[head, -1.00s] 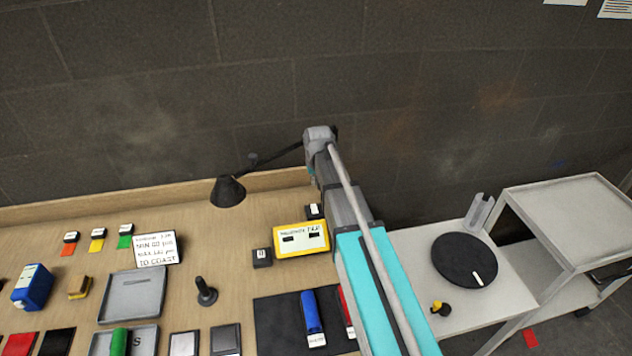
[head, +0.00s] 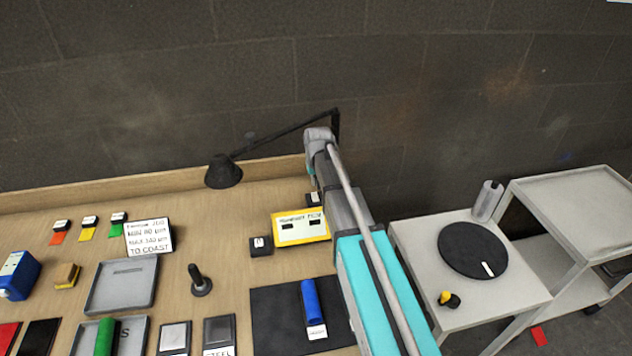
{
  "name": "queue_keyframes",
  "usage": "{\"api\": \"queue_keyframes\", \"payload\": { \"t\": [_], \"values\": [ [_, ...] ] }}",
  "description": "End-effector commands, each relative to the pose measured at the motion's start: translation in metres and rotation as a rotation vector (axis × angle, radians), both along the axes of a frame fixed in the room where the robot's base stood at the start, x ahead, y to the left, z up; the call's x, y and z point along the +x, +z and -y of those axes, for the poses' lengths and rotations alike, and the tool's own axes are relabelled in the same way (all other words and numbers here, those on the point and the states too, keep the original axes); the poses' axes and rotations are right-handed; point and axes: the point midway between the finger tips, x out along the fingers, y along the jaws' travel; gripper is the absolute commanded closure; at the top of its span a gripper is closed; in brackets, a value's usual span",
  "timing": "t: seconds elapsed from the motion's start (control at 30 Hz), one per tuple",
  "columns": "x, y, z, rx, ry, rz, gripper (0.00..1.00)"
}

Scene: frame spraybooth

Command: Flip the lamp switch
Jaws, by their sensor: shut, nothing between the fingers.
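A black desk lamp (head: 223,172) stands at the back of the wooden bench, its shade hanging over the bench and its thin jointed arm running right to a post behind my arm. I cannot make out the lamp switch for certain; a small dark block with a white label (head: 313,199) sits beside my arm at the back of the bench. My arm reaches over the right part of the bench toward the lamp's post. My gripper's fingers are hidden behind the grey end of the arm.
A yellow-framed panel (head: 300,227) and a small black labelled block (head: 261,246) lie left of my arm. A black upright knob (head: 200,281), grey trays (head: 122,285) and a blue cylinder (head: 310,302) are nearer. A white table with a black turntable (head: 473,250) stands right.

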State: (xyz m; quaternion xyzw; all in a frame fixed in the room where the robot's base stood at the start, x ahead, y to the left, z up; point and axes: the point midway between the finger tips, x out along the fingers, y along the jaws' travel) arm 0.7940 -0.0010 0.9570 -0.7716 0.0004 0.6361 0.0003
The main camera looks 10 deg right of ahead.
Motion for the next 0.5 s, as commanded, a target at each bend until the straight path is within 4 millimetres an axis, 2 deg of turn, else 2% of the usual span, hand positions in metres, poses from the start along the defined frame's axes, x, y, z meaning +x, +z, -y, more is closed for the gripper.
{"api": "queue_keyframes", "payload": {
  "t": [0.03,0.2,0.5],
  "values": [
    [0.001,-0.008,0.000,0.000,0.000,0.000,1.00],
    [0.004,-0.021,0.000,0.000,0.000,0.000,1.00],
    [0.007,-0.037,0.000,0.000,0.000,0.000,1.00]
  ]
}}
